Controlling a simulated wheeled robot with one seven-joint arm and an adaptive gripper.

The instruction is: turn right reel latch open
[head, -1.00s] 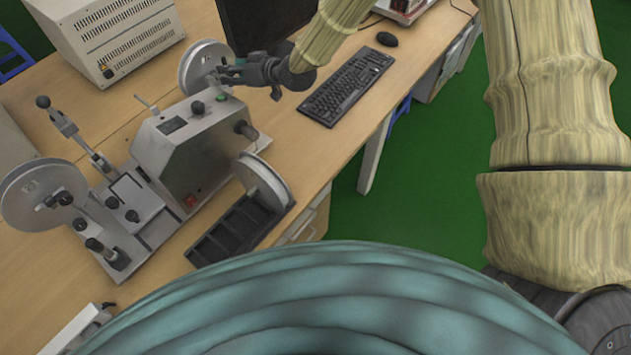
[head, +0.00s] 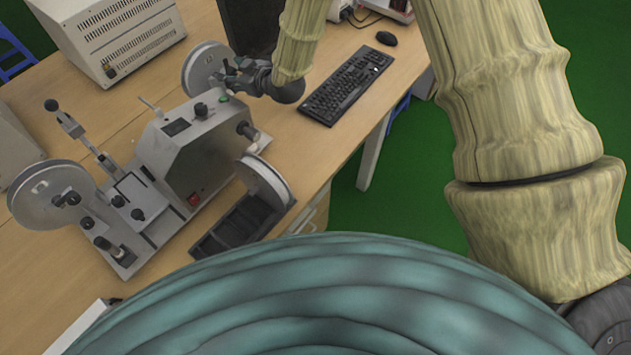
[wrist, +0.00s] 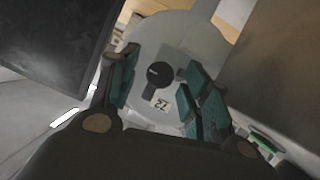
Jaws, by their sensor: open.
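The right reel (head: 205,65) is a pale grey disc on the far right side of the grey taping machine (head: 195,150). In the wrist view the reel (wrist: 185,32) fills the middle. Its latch, a small black knob with a short lever (wrist: 158,76), sits at the reel's centre, above a white label reading 72. My gripper (head: 222,75) is at the reel's face. In the wrist view my open gripper (wrist: 158,92) has its teal finger pads on either side of the latch, apart from it. In the head view the latch is hidden by my gripper.
The left reel (head: 42,195) is on the machine's other end. A dark monitor (head: 250,25) stands right behind my gripper; a keyboard (head: 346,85) and mouse (head: 386,38) lie to the right. A white instrument box (head: 110,35) stands at the back left.

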